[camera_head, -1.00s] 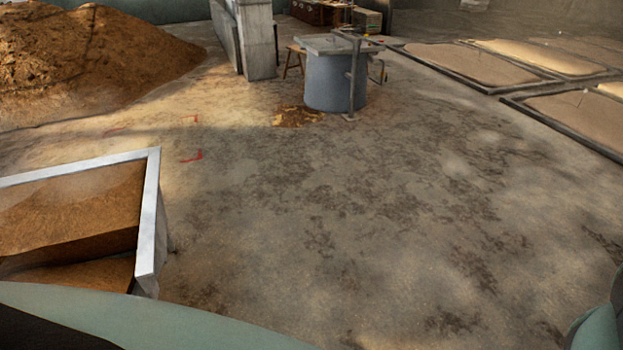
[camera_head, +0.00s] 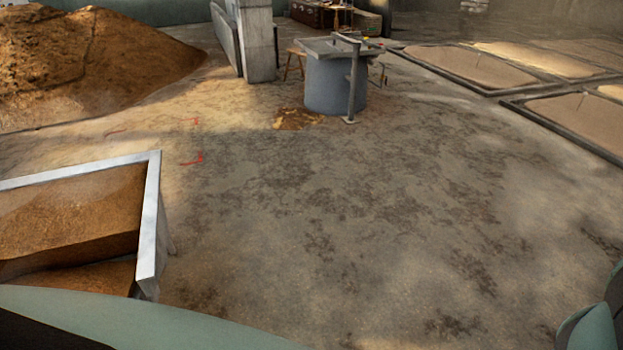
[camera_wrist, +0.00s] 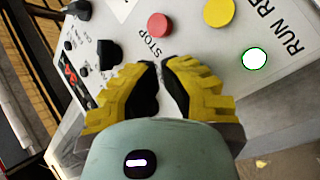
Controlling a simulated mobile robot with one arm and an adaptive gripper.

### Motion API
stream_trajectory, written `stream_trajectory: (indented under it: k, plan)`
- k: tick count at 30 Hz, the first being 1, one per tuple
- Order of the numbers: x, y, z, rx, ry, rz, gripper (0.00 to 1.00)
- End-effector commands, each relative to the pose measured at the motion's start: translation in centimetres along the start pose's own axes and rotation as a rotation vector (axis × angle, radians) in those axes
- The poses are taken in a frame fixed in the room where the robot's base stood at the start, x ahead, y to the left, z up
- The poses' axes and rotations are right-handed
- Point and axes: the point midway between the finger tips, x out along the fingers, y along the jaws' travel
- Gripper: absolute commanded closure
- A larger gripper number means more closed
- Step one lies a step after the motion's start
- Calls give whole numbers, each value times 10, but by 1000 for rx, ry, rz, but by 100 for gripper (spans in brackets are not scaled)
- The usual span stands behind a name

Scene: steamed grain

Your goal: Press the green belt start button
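In the wrist view a light grey control panel (camera_wrist: 125,12) fills the upper part, tilted in the picture. A round button with a green rim and a bright white centre (camera_wrist: 254,58) sits at the right, beside the lettering "RUN". A red button (camera_wrist: 157,25) marked "STOP" is near the top middle, and a yellow button (camera_wrist: 219,12) is right of it. My gripper (camera_wrist: 160,66) has its two yellow ribbed fingers close together, with a narrow gap between the tips. The tips appear below the red button and left of the green one. Contact with the panel cannot be told.
Black knobs (camera_wrist: 108,52) sit on the panel's left side. In the head view, a grain-filled bin (camera_head: 150,215) stands front left and a grain heap (camera_head: 90,60) lies behind it. A grey-blue drum (camera_head: 330,85) stands mid-back; framed beds (camera_head: 470,65) lie right. The middle floor is open.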

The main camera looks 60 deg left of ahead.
Motion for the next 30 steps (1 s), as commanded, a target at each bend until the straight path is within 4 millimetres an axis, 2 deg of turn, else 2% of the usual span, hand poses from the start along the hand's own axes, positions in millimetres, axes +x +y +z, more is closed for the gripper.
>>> stream_trajectory:
  k: [6, 12, 30]
  plan:
    - [-18, 7, 7, 1, 1, -8, 100]
    - [-28, 13, 12, 2, 5, -5, 100]
    - [-28, 14, 13, 2, 4, -4, 100]
